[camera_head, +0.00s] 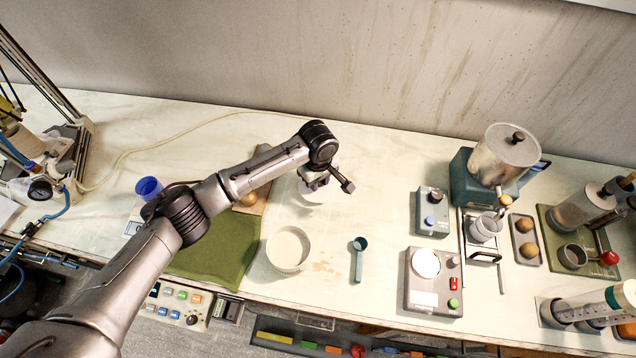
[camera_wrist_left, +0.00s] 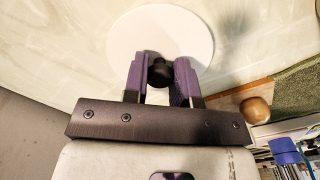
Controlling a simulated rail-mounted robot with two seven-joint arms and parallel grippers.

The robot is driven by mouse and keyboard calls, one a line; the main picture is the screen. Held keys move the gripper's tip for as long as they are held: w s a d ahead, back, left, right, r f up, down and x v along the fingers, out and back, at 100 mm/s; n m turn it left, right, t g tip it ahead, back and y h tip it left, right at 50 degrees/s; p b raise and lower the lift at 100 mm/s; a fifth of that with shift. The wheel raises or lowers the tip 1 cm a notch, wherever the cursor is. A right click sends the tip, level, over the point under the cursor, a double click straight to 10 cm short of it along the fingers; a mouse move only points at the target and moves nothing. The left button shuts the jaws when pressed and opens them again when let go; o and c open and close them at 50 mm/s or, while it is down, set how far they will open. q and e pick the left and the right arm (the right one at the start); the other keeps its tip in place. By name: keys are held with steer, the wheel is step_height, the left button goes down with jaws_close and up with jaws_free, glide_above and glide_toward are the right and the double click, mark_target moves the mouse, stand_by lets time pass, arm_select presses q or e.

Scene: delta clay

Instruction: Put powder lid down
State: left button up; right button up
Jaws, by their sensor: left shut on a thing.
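The powder lid is a round white disc with a dark knob; it shows in the left wrist view (camera_wrist_left: 140,32) and partly below my gripper in the head view (camera_head: 317,196). My left gripper (camera_head: 318,183) is shut on the lid's knob, which sits between its purple fingers in the left wrist view (camera_wrist_left: 160,74). The lid is over the pale table behind the open white bowl (camera_head: 288,266); I cannot tell whether it touches the table. My gripper hides part of the lid in the head view. My right gripper is not in view.
A teal scoop (camera_head: 358,264) lies right of the bowl. A green cloth (camera_head: 215,262), a wooden board (camera_head: 262,190) and a blue cup (camera_head: 149,188) are to the left. Lab devices (camera_head: 433,281) crowd the right. The table behind the scoop is clear.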

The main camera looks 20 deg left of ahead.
arm_select(q)
steer(key=shift+f, duration=0.85)
steer(key=o, duration=0.9)
steer(key=shift+f, duration=0.1)
steer(key=shift+r, duration=0.35)
step_height(320, 180, up, 12)
steer(key=shift+f+p, duration=0.2)
steer(key=shift+p, duration=0.6)
